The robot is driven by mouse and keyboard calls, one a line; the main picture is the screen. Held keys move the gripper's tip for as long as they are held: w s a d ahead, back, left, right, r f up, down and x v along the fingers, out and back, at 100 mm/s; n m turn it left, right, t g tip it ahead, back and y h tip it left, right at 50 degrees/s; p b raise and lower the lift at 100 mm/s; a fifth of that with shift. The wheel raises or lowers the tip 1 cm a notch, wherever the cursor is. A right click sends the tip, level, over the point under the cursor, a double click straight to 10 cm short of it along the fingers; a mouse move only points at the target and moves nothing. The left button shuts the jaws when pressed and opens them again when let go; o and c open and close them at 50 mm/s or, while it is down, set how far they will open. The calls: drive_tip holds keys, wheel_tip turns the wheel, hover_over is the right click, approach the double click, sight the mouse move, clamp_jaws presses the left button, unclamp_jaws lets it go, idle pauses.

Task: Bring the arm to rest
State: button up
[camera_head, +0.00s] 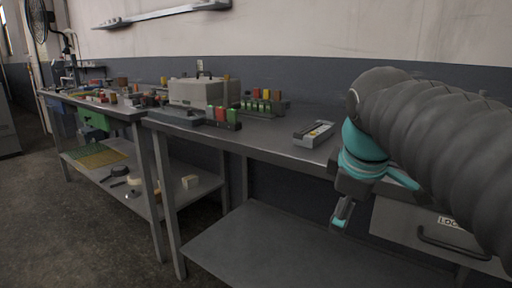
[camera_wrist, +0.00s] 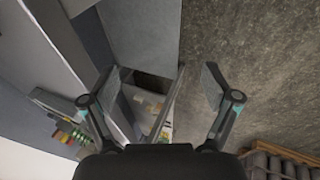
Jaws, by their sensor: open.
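My gripper (camera_head: 342,212) hangs in front of the workbench edge at the right in the head view, below my dark, ribbed arm. In the wrist view my gripper (camera_wrist: 157,92) has its two fingers spread wide apart, with nothing between them. The workbench (camera_head: 292,150) runs along the wall behind my gripper. Part of my gripper is hidden behind its own wrist in the head view.
A small grey device (camera_head: 313,134) lies on the bench left of my arm. A grey case (camera_head: 198,92) and coloured blocks (camera_head: 233,118) stand farther left. A drawer (camera_head: 425,232) is under the bench at right. The floor (camera_head: 60,225) at left is clear.

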drive_tip(key=s+f+m, duration=0.5)
drive_tip(key=f, duration=0.3)
drive_tip(key=s+f+m, duration=0.5)
drive_tip(key=f, duration=0.3)
drive_tip(key=shift+s+a+t+y, duration=0.2)
drive_tip(key=shift+t+y, duration=0.1)
drive_tip(key=shift+y, duration=0.1)
